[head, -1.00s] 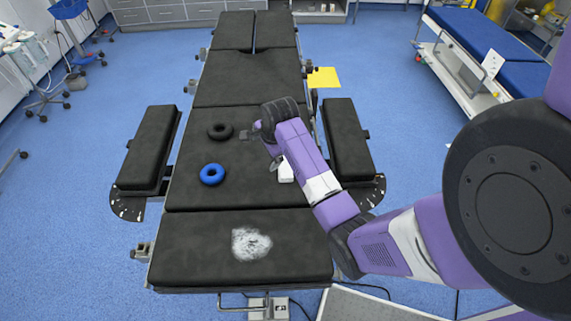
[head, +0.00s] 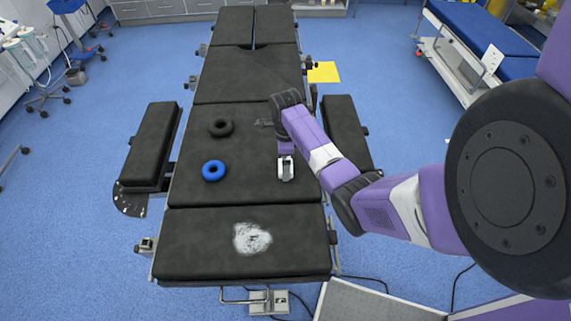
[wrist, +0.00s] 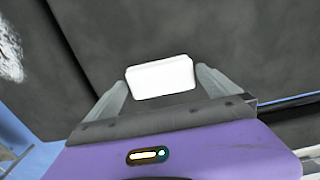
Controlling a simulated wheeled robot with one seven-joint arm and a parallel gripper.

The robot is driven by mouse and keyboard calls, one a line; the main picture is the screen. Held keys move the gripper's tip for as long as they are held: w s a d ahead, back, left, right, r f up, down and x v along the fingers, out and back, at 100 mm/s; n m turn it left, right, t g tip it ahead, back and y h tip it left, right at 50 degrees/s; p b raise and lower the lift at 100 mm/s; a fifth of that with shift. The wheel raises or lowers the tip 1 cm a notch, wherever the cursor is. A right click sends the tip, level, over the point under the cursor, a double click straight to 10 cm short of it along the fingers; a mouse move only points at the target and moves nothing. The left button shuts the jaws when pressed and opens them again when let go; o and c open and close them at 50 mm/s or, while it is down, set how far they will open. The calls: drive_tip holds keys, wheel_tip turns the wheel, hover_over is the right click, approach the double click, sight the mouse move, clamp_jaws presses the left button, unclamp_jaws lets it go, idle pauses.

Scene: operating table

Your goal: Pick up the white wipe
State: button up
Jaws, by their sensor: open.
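The white wipe (wrist: 160,76) is a small white block with rounded edges. In the wrist view it shows between the two grey fingers of my gripper (wrist: 160,82), with small gaps at the sides. In the head view a small white patch of the wipe (head: 286,167) shows at my gripper (head: 285,176), over the right side of the black operating table (head: 235,190). My gripper is open. The fingers partly hide the wipe in the head view, and I cannot tell how far they reach down beside it.
A blue ring (head: 213,170) and a black ring (head: 221,127) lie left of my gripper. A whitish smear (head: 252,238) marks the table's near section. Black side pads (head: 150,145) flank the table. A yellow sheet (head: 323,72) is at the far right edge.

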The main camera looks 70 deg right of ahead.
drive_tip(key=shift+f, duration=0.5)
drive_tip(key=c, duration=1.1)
drive_tip(key=shift+o, duration=0.2)
drive_tip(key=shift+r, duration=0.1)
